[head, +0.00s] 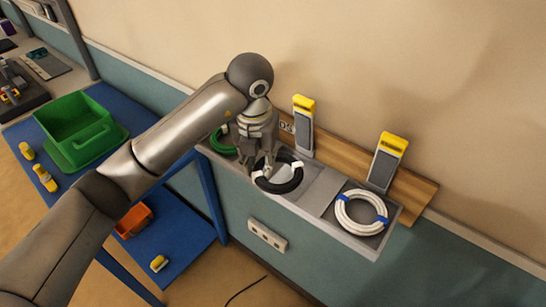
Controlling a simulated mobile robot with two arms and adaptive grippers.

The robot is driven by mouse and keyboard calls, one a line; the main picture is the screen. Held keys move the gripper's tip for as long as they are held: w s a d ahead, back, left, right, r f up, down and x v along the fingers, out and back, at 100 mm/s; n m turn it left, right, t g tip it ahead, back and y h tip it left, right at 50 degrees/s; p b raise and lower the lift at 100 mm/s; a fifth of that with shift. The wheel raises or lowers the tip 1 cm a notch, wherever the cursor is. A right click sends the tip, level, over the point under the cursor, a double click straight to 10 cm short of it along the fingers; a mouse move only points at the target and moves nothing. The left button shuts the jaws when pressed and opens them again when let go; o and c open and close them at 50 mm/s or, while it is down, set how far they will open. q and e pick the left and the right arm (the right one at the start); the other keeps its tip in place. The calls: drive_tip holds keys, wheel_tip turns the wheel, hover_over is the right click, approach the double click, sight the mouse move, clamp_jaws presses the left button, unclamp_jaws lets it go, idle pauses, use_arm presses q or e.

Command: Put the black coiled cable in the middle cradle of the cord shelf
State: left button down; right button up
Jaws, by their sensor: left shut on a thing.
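The black coiled cable (283,187), with white ties, is at the middle cradle of the grey cord shelf (312,196). My left gripper (265,172) points down over its left side and is shut on it. Whether the coil rests on the cradle floor or hangs just above it, I cannot tell. A white coiled cable (345,222) with blue ties lies in the right cradle. A green coiled cable (217,140) shows in the left cradle, partly hidden by my arm. My right gripper is not in view.
Two upright grey holders with yellow tops (304,112) (391,145) stand behind the shelf against a wooden board (415,193). At left, a blue table (110,100) holds a green bin (75,120); an orange bin (133,221) sits lower. A socket strip (267,236) is below the shelf.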

use_arm(q)
drive_tip(key=shift+w+d+f, duration=0.35)
drive_tip(key=shift+w+d, duration=0.15)
drive_tip(key=shift+w, duration=0.15)
drive_tip(key=shift+w+d+f+p, duration=0.7)
drive_tip(key=shift+w+f+p, duration=0.15)
drive_tip(key=shift+w+p, duration=0.1)
drive_tip(key=shift+w+d+f, duration=0.15)
drive_tip(key=shift+w+f, duration=0.05)
drive_tip(key=shift+f, duration=0.15)
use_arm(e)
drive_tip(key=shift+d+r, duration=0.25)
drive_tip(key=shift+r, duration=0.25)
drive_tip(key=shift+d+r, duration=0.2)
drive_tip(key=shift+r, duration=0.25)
use_arm(q)
drive_tip(key=shift+f, duration=0.1)
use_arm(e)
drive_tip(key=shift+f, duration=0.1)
use_arm(q)
drive_tip(key=c, duration=1.1)
unclamp_jaws()
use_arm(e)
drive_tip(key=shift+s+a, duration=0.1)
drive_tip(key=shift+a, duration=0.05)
